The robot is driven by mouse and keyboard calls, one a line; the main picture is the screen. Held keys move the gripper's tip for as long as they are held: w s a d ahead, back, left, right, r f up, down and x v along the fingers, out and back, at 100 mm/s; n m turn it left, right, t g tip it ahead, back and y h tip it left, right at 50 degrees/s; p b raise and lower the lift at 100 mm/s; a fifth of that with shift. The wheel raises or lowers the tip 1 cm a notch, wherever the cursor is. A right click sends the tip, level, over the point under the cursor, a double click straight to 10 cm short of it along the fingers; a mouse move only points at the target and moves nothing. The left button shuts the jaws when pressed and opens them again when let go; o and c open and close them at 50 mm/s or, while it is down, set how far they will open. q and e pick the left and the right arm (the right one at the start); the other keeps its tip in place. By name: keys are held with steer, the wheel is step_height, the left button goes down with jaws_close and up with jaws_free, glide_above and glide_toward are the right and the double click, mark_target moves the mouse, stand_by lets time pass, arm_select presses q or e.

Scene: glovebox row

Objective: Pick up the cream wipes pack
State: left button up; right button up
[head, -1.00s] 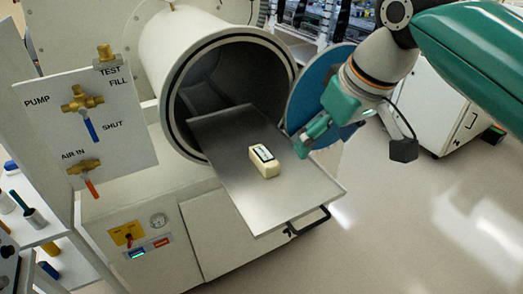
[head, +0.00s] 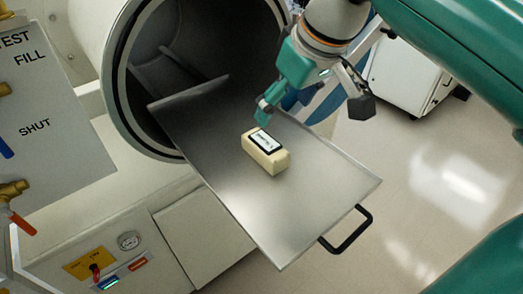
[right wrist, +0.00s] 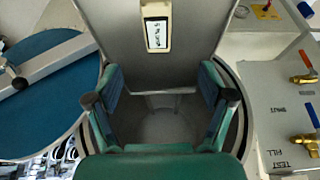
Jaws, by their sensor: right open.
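The cream wipes pack (head: 265,152) lies on the metal sliding tray (head: 230,195) in front of the round chamber opening. It has a dark-framed white label on top. In the right wrist view the pack (right wrist: 156,34) shows at the top middle, beyond the fingertips. My right gripper (head: 263,110) is just behind the pack in the head view, close above the tray and apart from the pack. In the right wrist view my right gripper (right wrist: 160,98) has its two fingers spread wide with nothing between them. My left gripper is not in view.
The chamber (head: 122,60) opens behind the tray. Its blue round door (right wrist: 40,75) stands beside it. A black handle (head: 347,232) sticks out at the tray's front edge. A valve panel (head: 50,120) is at left. The tray around the pack is bare.

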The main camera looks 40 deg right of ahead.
mark_target(266, 141)
steer(key=b+x, duration=0.1)
steer(key=x, duration=0.9)
steer(key=shift+s, duration=0.1)
steer(key=shift+w+d+x, duration=0.1)
steer(key=shift+d+x, duration=0.05)
steer(key=shift+x, duration=1.15)
steer(key=shift+w+d+x, duration=0.1)
steer(key=shift+d+x, duration=0.05)
steer(key=shift+x, duration=1.2)
steer(key=shift+r, duration=0.1)
steer(key=c, duration=1.3)
